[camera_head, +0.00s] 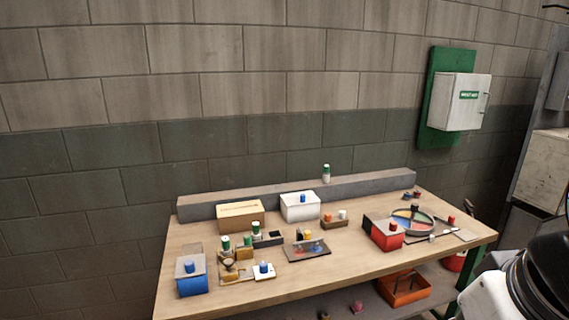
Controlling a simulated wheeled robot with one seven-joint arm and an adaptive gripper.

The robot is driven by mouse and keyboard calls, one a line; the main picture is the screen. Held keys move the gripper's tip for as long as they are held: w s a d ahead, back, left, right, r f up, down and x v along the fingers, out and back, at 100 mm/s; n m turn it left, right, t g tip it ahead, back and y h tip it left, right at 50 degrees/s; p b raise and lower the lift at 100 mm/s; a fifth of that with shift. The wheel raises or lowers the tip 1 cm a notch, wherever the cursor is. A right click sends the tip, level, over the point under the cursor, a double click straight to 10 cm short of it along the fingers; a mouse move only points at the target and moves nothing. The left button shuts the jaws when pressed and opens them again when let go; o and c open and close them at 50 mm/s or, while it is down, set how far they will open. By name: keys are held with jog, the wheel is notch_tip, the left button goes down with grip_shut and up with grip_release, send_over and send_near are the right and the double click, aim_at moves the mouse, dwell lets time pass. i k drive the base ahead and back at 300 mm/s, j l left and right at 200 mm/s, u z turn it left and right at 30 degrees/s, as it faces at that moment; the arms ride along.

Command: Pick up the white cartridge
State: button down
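A small white cylinder (342,214), which looks like the white cartridge, stands upright in a small brown holder (335,224) near the back middle of the workbench (350,262). An orange cylinder (327,217) stands beside it on the left in the same holder. The parts are small, so fine detail is unclear. My gripper is not in view; only parts of my arm show at the lower right, away from the holder.
A white box (300,209) stands behind the holder to the left, and a dark tray (307,250) lies in front. A red box (383,232) and round multicoloured dish (412,222) stand to the right. A grey ledge (375,187) runs behind. The bench's front strip is mostly clear.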

aim_at(226, 249)
jog(key=i+j+u, duration=0.35)
jog(key=i+u, duration=0.75)
jog(key=i, duration=0.2)
